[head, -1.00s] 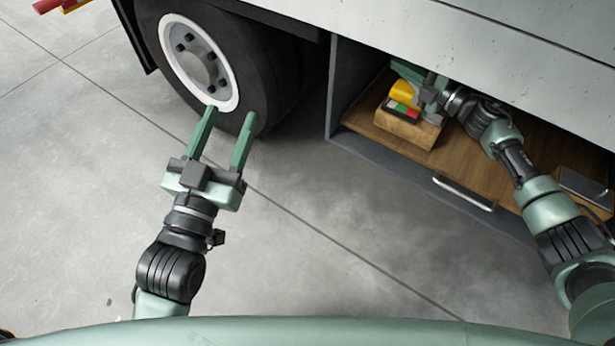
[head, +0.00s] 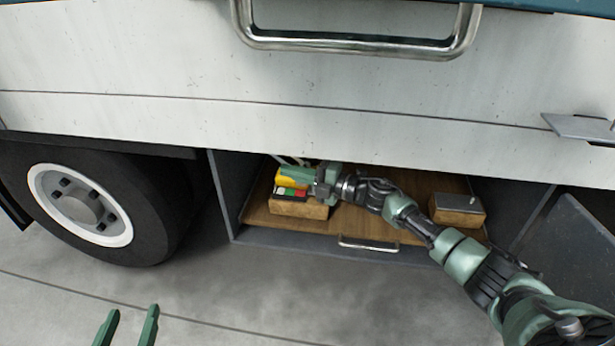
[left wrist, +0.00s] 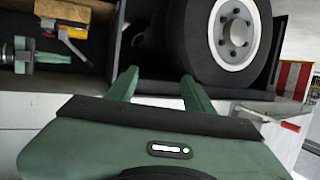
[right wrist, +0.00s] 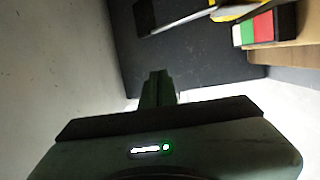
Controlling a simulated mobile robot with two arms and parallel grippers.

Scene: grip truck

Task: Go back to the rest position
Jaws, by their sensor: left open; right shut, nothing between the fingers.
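My left gripper (head: 128,328) is at the lower left of the head view, over the concrete floor in front of the truck's wheel. Its two fingers are apart with nothing between them, as the left wrist view (left wrist: 160,84) also shows. My right arm reaches into the truck's low side compartment. My right gripper (head: 300,172) is there beside a yellow object (head: 287,181), its fingers partly hidden. In the right wrist view its fingers (right wrist: 158,78) are together and empty, pointing at a dark compartment wall.
A wooden box (head: 300,208) with red, green and white items stands on the wooden drawer (head: 365,228). A second wooden box (head: 458,209) stands to the right. The truck's white side panel (head: 300,120) hangs above my right arm. The wheel (head: 85,205) is at left.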

